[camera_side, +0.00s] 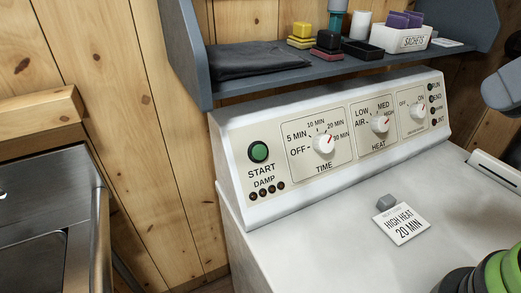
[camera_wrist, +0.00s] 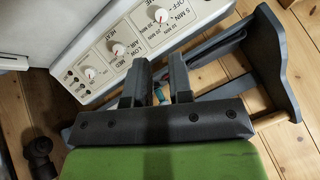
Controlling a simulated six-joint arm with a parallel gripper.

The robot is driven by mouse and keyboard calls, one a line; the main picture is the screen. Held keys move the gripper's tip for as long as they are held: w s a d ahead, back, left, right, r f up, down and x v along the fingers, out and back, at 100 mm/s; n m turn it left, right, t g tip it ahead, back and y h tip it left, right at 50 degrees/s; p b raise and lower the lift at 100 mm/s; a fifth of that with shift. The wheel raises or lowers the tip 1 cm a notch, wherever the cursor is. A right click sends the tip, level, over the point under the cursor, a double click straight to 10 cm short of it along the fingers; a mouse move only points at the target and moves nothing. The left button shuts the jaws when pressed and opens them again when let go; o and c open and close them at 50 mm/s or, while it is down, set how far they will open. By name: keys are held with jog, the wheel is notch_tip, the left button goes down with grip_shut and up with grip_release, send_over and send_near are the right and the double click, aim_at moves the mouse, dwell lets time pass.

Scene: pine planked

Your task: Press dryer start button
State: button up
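The green round START button (camera_side: 258,151) is at the left end of the white dryer's control panel (camera_side: 240,192) in the side view. No gripper finger is near it there. The TIME dial (camera_side: 323,143) has its red mark at the upper right, around 20 MIN. The HEAT dial (camera_side: 379,124) points toward HIGH. The small OFF/ON dial (camera_side: 418,111) points to the upper right, toward ON. My gripper (camera_wrist: 158,82) shows in the wrist view with its two dark fingers apart and nothing between them. The panel lies beyond the fingers; the START button is out of that view.
A grey shelf (camera_side: 270,84) overhangs the panel, holding a dark folded cloth (camera_side: 250,60), sponges and a sachet box (camera_side: 400,38). A metal sink (camera_side: 90,190) is at left.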

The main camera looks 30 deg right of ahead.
grip_shut()
dwell(1.4)
